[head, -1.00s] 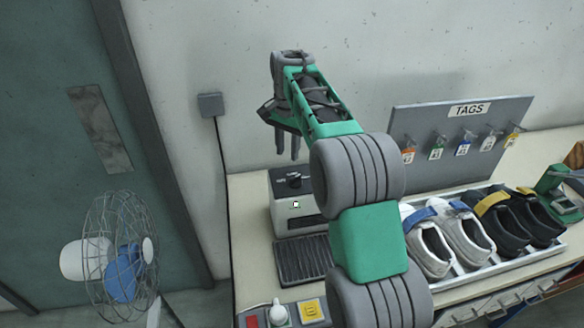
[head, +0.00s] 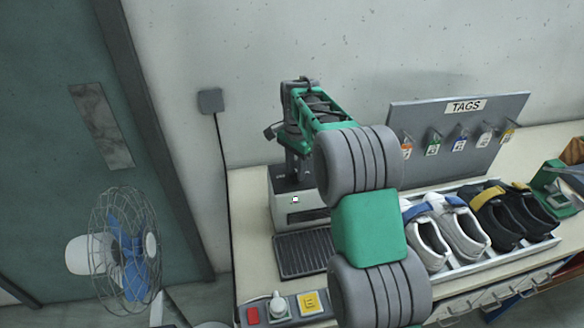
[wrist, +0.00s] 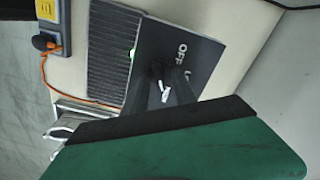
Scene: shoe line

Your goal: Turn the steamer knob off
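The steamer (head: 284,215) is a pale box with a dark top, at the back left of the bench. Its dark top panel (wrist: 205,72) shows in the wrist view with an OFF label (wrist: 181,53) and a second, partly hidden mark. The dark knob (wrist: 163,84) has a white mark, on the side away from OFF. My gripper (head: 294,178) points down over the steamer top and hides the knob in the head view. In the wrist view my fingers (wrist: 163,82) are on either side of the knob; I cannot tell whether they press on it.
A ribbed dark mat (head: 303,255) lies in front of the steamer. A tray of shoes (head: 458,262) and the TAGS board (head: 458,135) stand to the right. A fan (head: 125,250) stands left.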

